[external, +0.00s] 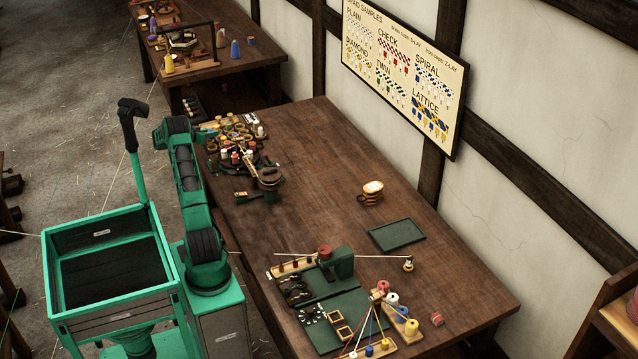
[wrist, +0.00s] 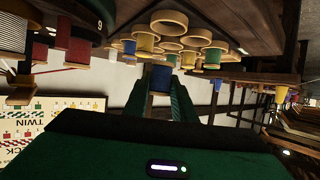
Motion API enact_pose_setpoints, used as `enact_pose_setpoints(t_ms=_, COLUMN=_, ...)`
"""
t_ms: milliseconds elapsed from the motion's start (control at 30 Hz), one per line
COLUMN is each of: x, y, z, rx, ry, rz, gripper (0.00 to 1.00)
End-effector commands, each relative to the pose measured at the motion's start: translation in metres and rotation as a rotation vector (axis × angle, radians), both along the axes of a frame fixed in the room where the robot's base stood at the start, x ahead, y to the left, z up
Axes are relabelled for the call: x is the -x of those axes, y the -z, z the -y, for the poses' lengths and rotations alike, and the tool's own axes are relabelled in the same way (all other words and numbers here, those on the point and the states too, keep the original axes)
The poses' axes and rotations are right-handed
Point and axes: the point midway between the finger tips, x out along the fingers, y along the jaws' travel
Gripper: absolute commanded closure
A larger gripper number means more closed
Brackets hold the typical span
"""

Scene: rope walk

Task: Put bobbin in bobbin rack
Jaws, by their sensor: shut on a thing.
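My gripper (wrist: 160,92) is shut on a blue bobbin (wrist: 160,77), seen between the two green fingers in the wrist view, which is upside down. Several round wood-rimmed pieces, with yellow, green, blue and red sides, stand close beyond the held bobbin in that view. In the external view my arm reaches over the table's far left corner, where a cluster of bobbins and rings (external: 232,125) sits. My fingers and the held bobbin are too small or hidden to tell there. I cannot tell for sure which piece of the cluster is the bobbin rack.
A round stand with bobbins (external: 240,160) is beside the cluster on the table (external: 320,170). A green tray (external: 397,234), a coil stack (external: 372,190), and a green work board (external: 345,320) with spools lie nearer. The table's middle is clear.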

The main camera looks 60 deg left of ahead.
Motion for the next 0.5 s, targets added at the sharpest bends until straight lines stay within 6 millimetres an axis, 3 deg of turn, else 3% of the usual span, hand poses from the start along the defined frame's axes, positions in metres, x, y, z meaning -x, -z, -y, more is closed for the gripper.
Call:
enact_pose_setpoints(t_ms=300, x=0.000, y=0.035, z=0.000, rx=0.002, ry=0.000, rz=0.000, gripper=0.97)
enact_pose_setpoints(t_ms=500, x=0.000, y=0.039, z=0.000, rx=-0.001, ry=0.000, rz=0.000, gripper=0.97)
